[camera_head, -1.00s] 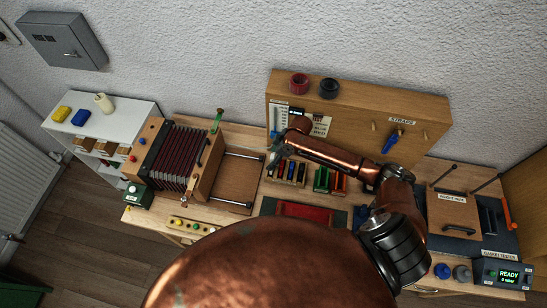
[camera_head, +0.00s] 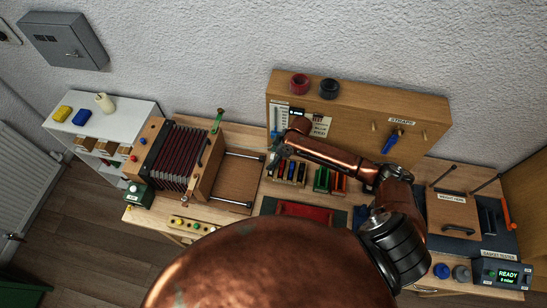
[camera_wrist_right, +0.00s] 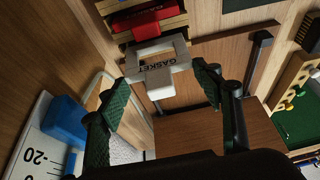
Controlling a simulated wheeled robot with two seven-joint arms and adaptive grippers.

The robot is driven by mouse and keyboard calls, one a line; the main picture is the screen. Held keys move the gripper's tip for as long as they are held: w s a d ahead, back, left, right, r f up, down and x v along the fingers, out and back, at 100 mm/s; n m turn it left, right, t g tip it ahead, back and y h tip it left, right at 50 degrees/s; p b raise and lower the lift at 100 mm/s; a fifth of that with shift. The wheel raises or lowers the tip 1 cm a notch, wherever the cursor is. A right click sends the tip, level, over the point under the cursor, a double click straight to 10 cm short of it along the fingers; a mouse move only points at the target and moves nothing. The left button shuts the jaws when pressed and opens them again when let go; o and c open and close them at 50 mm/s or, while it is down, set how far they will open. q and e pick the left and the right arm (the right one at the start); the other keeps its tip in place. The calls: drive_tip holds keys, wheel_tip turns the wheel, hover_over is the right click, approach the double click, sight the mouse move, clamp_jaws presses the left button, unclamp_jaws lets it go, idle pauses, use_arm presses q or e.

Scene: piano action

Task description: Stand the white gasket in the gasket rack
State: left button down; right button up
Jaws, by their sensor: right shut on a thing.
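My right gripper (camera_head: 276,153) is above the bench, just left of and over a slotted wooden rack (camera_head: 287,173) with several coloured pieces. In the right wrist view its dark green fingers (camera_wrist_right: 160,74) are shut on the white gasket (camera_wrist_right: 150,48), a pale frame with an opening. Contact between gasket and rack is unclear. My left gripper is not seen.
A bellows unit (camera_head: 178,155) with rails stands left of the rack. Green (camera_head: 321,180) and red (camera_head: 338,182) pieces stand to its right. A wooden board marked "STRAPS" (camera_head: 365,120) rises behind.

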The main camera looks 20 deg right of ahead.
drive_tip(key=shift+f+b, duration=0.55)
drive_tip(key=shift+f, duration=1.4)
idle(0.9)
drive_tip(key=o, duration=1.2)
drive_tip(key=shift+c, duration=0.2)
drive_tip(key=shift+o, duration=0.2)
drive_tip(key=shift+o, duration=1.1)
drive_tip(key=shift+r, duration=0.15)
wheel_tip(320, 180, up, 7)
drive_tip(key=p, duration=0.7)
drive_tip(key=shift+w+r+p, duration=0.1)
drive_tip(key=shift+r+p, duration=0.05)
drive_tip(key=shift+p, duration=0.2)
